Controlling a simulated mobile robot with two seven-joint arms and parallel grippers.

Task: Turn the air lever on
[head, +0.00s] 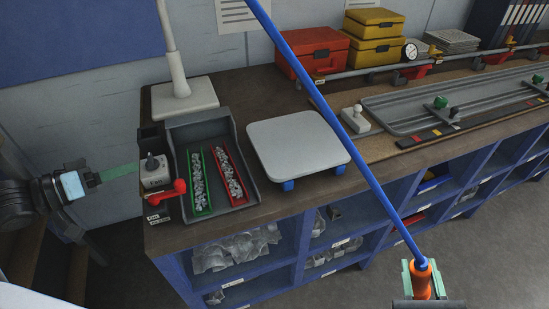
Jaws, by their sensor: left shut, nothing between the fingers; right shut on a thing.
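A red lever (168,193) is mounted at the left front corner of the workbench, with a small label below it; I take it for the air lever, but cannot read the label. My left gripper (136,169) is shut and empty, its green fingers pointing right. It is left of the lever and a little behind it, close to a grey switch box (154,172); contact cannot be told. My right gripper (422,277), at the bottom right in front of the bench, is shut on an orange handle (421,284) at the lower end of a long blue pole (345,153).
A dark tray (245,143) with green and red bins of small parts stands beside the lever. A white square plate (297,142) and a lamp base (184,100) are near. The blue pole crosses the view diagonally. Red and yellow cases (313,52) stand at the back.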

